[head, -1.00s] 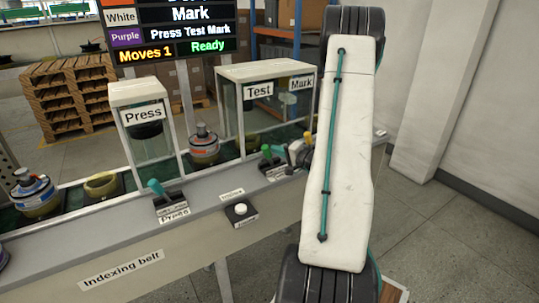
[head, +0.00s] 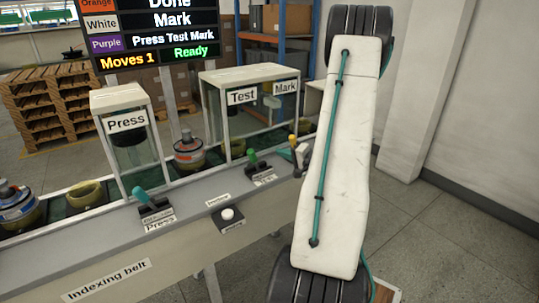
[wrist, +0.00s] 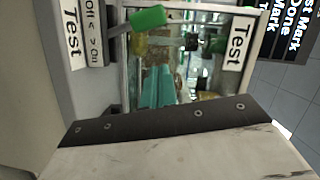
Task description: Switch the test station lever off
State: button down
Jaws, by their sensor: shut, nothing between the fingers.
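The test station lever (head: 251,155) has a green handle and stands on a dark base on the belt's front ledge, in front of the Test booth. Its handle leans left in the head view. In the wrist view the green handle (wrist: 148,17) is near the top, beside an Off/On label (wrist: 94,40); it seems to lean toward the Off end, though the print is small. My gripper (head: 299,154) is to the right of this lever, apart from it and partly hidden by my arm. In the wrist view its teal fingers (wrist: 156,86) are shut and empty.
The Press lever (head: 139,194) and a white button (head: 227,214) are further left on the ledge. The Test and Mark booth (head: 249,75) rises behind. A screen (head: 155,35) reads Moves 1, Ready.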

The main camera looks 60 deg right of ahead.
jog(key=s, duration=0.6)
jog(key=shift+a+r, duration=0.4)
jog(key=shift+w, duration=0.1)
jog(key=a+r+n+g+y, duration=0.25)
jog(key=a+g+y, duration=0.3)
jog(key=a, duration=0.75)
jog(key=a+r+n+g+y, duration=0.1)
jog(key=a+r+g+y, duration=0.35)
jog(key=a, duration=0.85)
jog(key=s+a+r+n+g+h, duration=0.2)
jog(key=s+a+r+n+h, duration=0.1)
jog(key=a, duration=0.3)
jog(key=s+a+r+n+g+h, duration=0.1)
jog(key=s+a+r+n+h, duration=0.2)
jog(key=a+n, duration=0.2)
jog(key=s+a+r+n+g+h, duration=0.2)
jog(key=s+a+r+n+h, duration=0.1)
jog(key=a, duration=0.5)
jog(key=shift+s+a+r+n+g, duration=0.15)
jog(key=shift+s+r+n+g, duration=0.15)
jog(key=shift+s+r+n, duration=0.25)
